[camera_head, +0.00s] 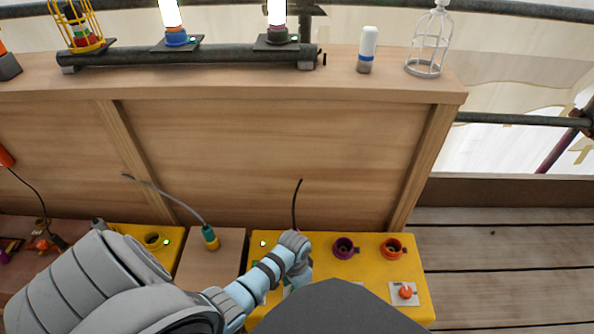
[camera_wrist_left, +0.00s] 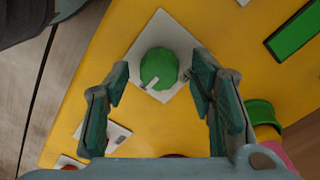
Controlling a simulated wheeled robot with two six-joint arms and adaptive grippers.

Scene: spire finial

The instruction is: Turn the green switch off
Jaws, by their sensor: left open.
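The green switch (camera_wrist_left: 150,62) is a round green knob with a small pale mark near its lower left edge, on a white square plate (camera_wrist_left: 165,22). My left gripper (camera_wrist_left: 160,80) is open, with one teal finger on each side of the knob in the left wrist view. I cannot tell whether the fingers touch the knob. In the head view my left gripper (camera_head: 298,270) is over the yellow panel (camera_head: 368,268), and the green switch is hidden there. My right gripper is not in view.
On the yellow panel are a purple socket (camera_head: 345,247), an orange-red socket (camera_head: 392,246) and an orange-red knob (camera_head: 405,291) on a white plate. A black cable (camera_head: 296,205) rises behind my wrist. A wooden shelf (camera_head: 250,90) with lamps and a white cage stands behind.

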